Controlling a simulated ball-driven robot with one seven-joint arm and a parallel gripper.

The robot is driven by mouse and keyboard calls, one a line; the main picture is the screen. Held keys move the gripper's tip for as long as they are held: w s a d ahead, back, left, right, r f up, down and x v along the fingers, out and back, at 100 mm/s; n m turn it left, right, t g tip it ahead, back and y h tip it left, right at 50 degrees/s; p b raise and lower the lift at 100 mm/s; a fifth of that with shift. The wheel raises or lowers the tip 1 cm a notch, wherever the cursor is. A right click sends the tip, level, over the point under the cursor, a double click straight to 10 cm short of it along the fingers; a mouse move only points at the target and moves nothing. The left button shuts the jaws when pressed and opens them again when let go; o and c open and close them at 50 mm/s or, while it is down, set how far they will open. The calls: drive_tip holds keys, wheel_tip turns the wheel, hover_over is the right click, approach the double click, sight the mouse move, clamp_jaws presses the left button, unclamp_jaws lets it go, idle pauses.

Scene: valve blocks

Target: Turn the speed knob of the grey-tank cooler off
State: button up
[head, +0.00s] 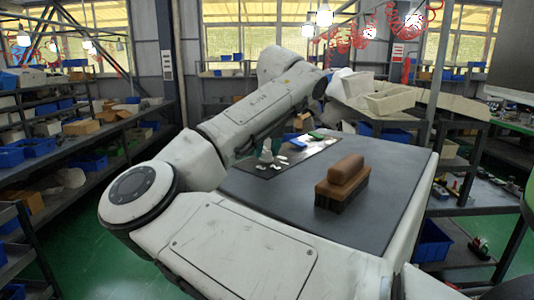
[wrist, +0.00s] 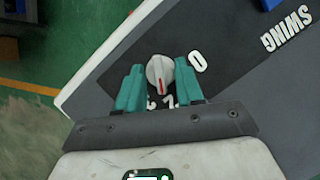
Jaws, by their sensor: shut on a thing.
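In the wrist view the speed knob (wrist: 160,74) is a pale grey dial with a red mark. The mark points down toward the numeral 1, while the numeral 0 lies to the right of the knob. My gripper (wrist: 158,80) has its two teal fingers on either side of the knob, shut on it. In the head view the cooler's dark grey top (head: 270,192) has a darker panel at its far left. A pale knob (head: 267,150) with white marks stands on that panel. My arm partly hides the gripper there, and I cannot tell which knob it holds from that view.
A brown wooden-backed brush (head: 342,183) lies on the cooler's top. A SWING label (wrist: 287,31) is at the upper right in the wrist view. Shelves with blue bins (head: 40,147) stand at the left, and a bench with open trays (head: 390,101) is behind the cooler.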

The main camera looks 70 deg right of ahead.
drive_tip(key=m+g+h+b, duration=0.1)
drive_tip(key=m+b, duration=0.2)
drive_tip(key=shift+w+a+f, duration=0.1)
drive_tip(key=shift+w, duration=0.05)
drive_tip(key=shift+w+m+g+b, duration=0.1)
drive_tip(key=shift+m+g+b, duration=0.6)
drive_tip(key=shift+m, duration=1.4)
drive_tip(key=o, duration=1)
drive_tip(key=shift+r, duration=0.2)
drive_tip(key=b+v, duration=0.1)
drive_tip(key=v, duration=0.9)
drive_tip(key=shift+a+r, duration=0.25)
drive_tip(key=shift+a, duration=0.05)
drive_tip(key=shift+w, duration=0.1)
